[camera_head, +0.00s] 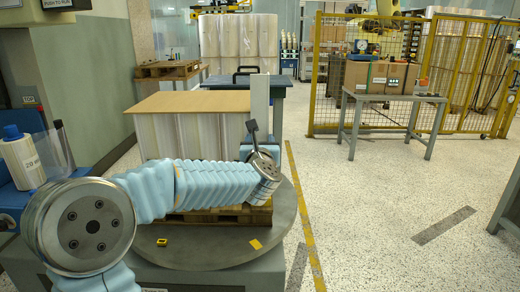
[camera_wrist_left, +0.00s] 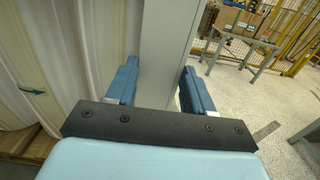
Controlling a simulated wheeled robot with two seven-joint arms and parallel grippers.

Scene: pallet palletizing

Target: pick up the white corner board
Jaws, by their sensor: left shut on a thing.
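The white corner board (camera_head: 260,104) stands upright at the right front corner of the wrapped load (camera_head: 188,138), and its top rises above the load's brown top sheet (camera_head: 190,101). My left gripper (camera_head: 259,146) is shut on the board, partly hidden behind my own wrist in the head view. In the left wrist view, the board (camera_wrist_left: 168,50) passes between the two blue fingers of the left gripper (camera_wrist_left: 158,88). The load's wrapped side (camera_wrist_left: 70,50) is just left of it; I cannot tell whether they touch. The board's lower end is hidden. My right gripper is not in view.
The load stands on a wooden pallet (camera_head: 225,216) on a round grey turntable (camera_head: 285,235). A grey table (camera_head: 392,98) with cardboard boxes (camera_head: 368,76) is at the back right, before a yellow fence (camera_head: 325,60). The floor (camera_head: 385,200) right of the turntable is open.

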